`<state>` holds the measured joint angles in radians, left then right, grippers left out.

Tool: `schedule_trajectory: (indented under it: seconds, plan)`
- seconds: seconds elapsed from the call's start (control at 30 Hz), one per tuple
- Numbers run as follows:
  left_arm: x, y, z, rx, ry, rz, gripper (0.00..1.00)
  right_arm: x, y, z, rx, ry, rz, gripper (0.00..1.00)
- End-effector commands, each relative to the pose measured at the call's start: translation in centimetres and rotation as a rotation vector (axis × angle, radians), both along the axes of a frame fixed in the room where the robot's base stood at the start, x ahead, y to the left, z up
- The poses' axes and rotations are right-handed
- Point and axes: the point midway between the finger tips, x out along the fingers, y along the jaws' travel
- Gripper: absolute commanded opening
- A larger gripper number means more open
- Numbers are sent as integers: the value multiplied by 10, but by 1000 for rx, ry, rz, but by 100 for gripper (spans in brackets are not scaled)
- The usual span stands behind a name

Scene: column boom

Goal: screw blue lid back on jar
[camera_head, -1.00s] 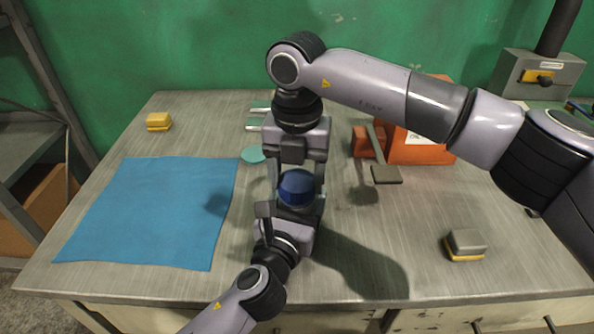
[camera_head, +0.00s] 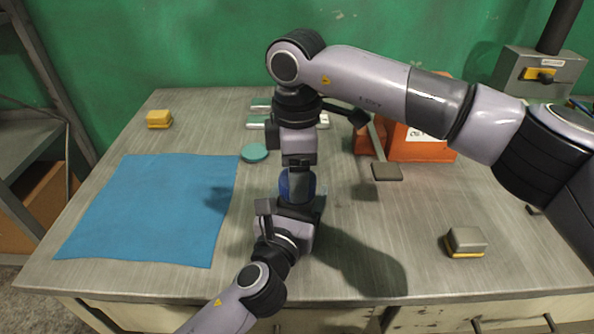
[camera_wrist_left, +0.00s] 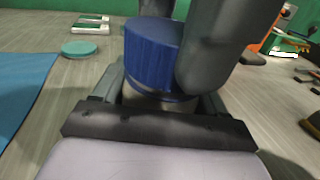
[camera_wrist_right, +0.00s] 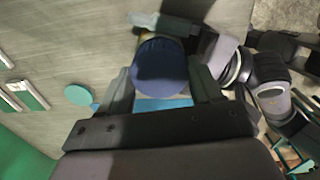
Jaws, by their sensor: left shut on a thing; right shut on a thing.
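The blue lid (camera_head: 290,186) sits on top of the jar, partly hidden by my right gripper in the head view. It also shows in the left wrist view (camera_wrist_left: 152,45) and the right wrist view (camera_wrist_right: 161,64). My right gripper (camera_head: 298,182) comes down from above and is shut on the lid, one finger on its near side in the left wrist view. My left gripper (camera_head: 292,195) holds the jar (camera_wrist_left: 150,99) from the near side, below the lid. Most of the jar is hidden by the grippers. The lid looks about level in the left wrist view.
A blue cloth (camera_head: 150,210) lies to the left. A teal disc (camera_head: 254,153) lies behind the jar, with a yellow block (camera_head: 159,119) at the back left. An orange bin (camera_head: 420,145) stands back right. A grey and yellow block (camera_head: 465,242) is front right.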

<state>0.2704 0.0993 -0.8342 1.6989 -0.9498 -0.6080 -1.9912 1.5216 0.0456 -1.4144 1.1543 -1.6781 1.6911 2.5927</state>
Motion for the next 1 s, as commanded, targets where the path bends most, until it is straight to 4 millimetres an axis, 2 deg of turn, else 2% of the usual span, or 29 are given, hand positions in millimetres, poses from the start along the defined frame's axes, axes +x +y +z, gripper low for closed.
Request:
schedule_trajectory:
  seconds: [0.1, 0.27, 0.63, 0.67, 0.7, 0.73, 1.0]
  plan:
    - [0, 0, 0, 0, 1, 1, 0, 0, 0, 1, 0, -1, -172, 36]
    - [0, 0, 0, 0, 1, 1, 0, 0, 0, 1, 0, -1, -320, 36]
    - [0, 0, 0, 0, 1, 1, 0, 0, 0, 1, 0, -1, -357, 36]
    - [0, 0, 0, 0, 1, 1, 0, 0, 0, 1, 0, -1, -357, 71]
    - [0, 0, 0, 0, 1, 1, 0, 0, 0, 1, 0, -1, -357, 84]
    - [0, 0, 0, 0, 1, 1, 0, 0, 0, 1, 0, -1, -357, 90]
    - [0, 0, 0, 1, 1, 1, 0, 0, 0, 1, 0, -1, -356, 90]
